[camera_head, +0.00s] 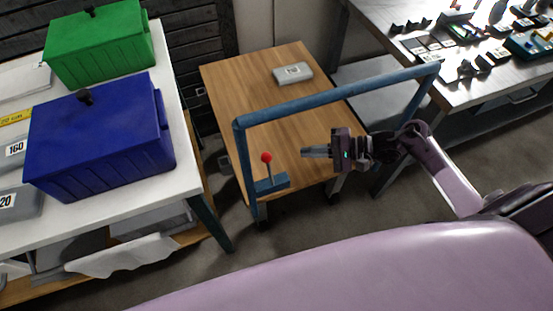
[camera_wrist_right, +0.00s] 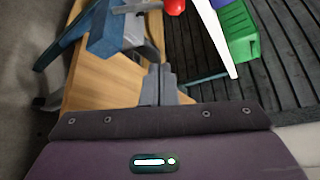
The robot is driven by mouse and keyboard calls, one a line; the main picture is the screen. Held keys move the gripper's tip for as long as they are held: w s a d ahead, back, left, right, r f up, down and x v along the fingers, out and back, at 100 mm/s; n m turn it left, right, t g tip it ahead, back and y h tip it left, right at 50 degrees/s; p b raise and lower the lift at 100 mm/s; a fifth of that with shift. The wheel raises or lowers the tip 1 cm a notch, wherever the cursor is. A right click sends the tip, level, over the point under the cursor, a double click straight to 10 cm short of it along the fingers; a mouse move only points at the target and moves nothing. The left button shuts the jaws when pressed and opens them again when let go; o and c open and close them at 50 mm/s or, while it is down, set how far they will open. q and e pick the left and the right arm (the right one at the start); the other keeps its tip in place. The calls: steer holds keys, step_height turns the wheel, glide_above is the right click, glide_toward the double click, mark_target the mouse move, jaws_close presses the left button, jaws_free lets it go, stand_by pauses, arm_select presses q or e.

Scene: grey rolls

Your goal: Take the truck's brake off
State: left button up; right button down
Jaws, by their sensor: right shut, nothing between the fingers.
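The truck is a wooden-topped cart (camera_head: 225,88) with a blue tube handle (camera_head: 320,98) on its near side. Its brake lever (camera_head: 267,169) has a red ball knob and stands upright on a blue bracket (camera_head: 272,184) at the handle's lower left. In the right wrist view the red knob (camera_wrist_right: 175,6) shows at the top edge. My right gripper (camera_head: 304,152) is shut and empty, to the right of the lever and apart from it, pointing left. Its closed fingers also show in the right wrist view (camera_wrist_right: 158,82). My left gripper is not in view.
A grey roll box (camera_head: 292,73) lies on the cart. A white table (camera_head: 190,168) at the left holds a green bin (camera_head: 100,45) and a blue bin (camera_head: 98,140). A workbench (camera_head: 385,45) with tools stands at the upper right. Floor shows between the cart and me.

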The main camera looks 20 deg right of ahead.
mark_target(269, 170)
steer(key=shift+a, duration=0.1)
steer(key=x, duration=1)
steer(key=s, duration=0.1)
steer(key=s+r+p, duration=0.2)
steer(key=shift+s+a, duration=0.2)
steer(key=shift+a, duration=0.1)
